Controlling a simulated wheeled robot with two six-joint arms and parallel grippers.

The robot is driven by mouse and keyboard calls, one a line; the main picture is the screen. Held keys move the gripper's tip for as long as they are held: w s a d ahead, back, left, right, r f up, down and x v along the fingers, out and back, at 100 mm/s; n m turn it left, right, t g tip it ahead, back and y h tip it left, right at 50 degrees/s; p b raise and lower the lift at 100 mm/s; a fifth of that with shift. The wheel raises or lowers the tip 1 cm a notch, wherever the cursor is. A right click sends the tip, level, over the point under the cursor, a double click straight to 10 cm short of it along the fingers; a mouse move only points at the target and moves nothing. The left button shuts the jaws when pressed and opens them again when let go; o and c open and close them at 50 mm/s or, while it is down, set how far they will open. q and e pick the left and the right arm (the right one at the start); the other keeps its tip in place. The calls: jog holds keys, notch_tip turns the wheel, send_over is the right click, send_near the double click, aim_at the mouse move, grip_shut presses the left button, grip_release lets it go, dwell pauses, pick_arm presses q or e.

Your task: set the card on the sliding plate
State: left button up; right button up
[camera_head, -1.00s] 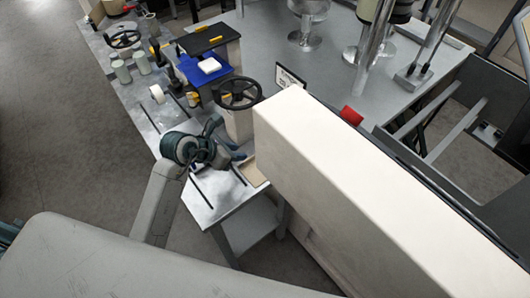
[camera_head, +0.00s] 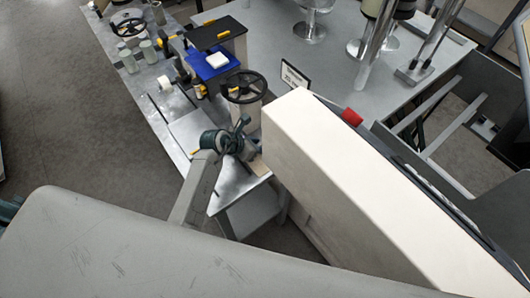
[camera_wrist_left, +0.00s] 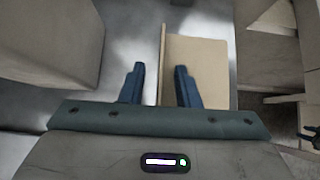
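My left gripper (camera_head: 246,138) is over the near end of the grey bench, beside the large cream cabinet. In the left wrist view its two blue fingers (camera_wrist_left: 160,85) are apart, with nothing held between them. A flat tan piece (camera_wrist_left: 198,65) with a thin raised left edge lies beyond the fingertips; that edge lines up with the gap. The tan piece also shows partly in the head view (camera_head: 259,167), largely hidden by the gripper. I cannot tell for sure which thing is the card or the sliding plate.
The cream cabinet (camera_head: 360,180) stands close on the right. A black handwheel (camera_head: 243,87) is just behind the gripper. A blue plate (camera_head: 199,70) bears a white block (camera_head: 216,60). A small framed sign (camera_head: 295,75) stands behind the cabinet. A light grey panel (camera_head: 188,130) lies on the bench.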

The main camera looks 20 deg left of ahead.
pick_arm(q)
jog(key=shift+w+d+f, duration=0.1)
jog(key=shift+f, duration=0.05)
grip_shut()
